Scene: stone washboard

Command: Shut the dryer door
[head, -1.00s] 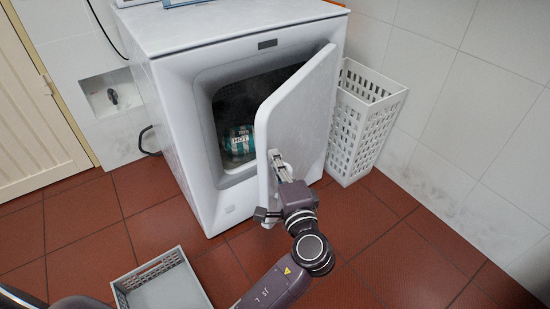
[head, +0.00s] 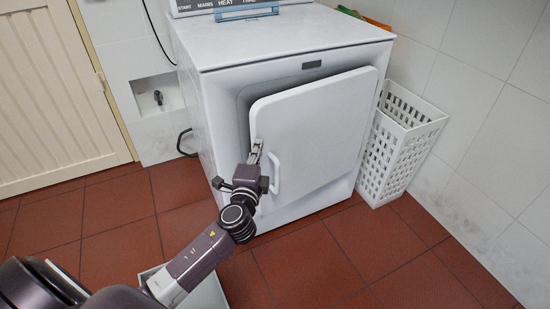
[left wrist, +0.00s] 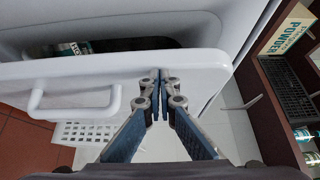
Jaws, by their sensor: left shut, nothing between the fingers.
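The white dryer (head: 222,120) stands against the tiled wall. Its door (head: 325,125), hinged on the right, is ajar, with a gap at its left edge. The door also shows in the left wrist view (left wrist: 215,70), with the dark drum opening (left wrist: 130,44) and part of a labelled item (left wrist: 72,48) inside. My left gripper (head: 256,147) is shut and empty, its fingertips at the door's left edge beside the white handle (head: 275,173). In the left wrist view the fingertips (left wrist: 158,80) are against or very near the door; contact is unclear. My right gripper is not in view.
A white slotted basket (head: 400,145) stands right of the dryer. A grey crate (head: 211,291) lies on the red tiled floor, partly behind my left arm. The floor at the front right is clear. Shelves with a powder box (left wrist: 290,28) show in the left wrist view.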

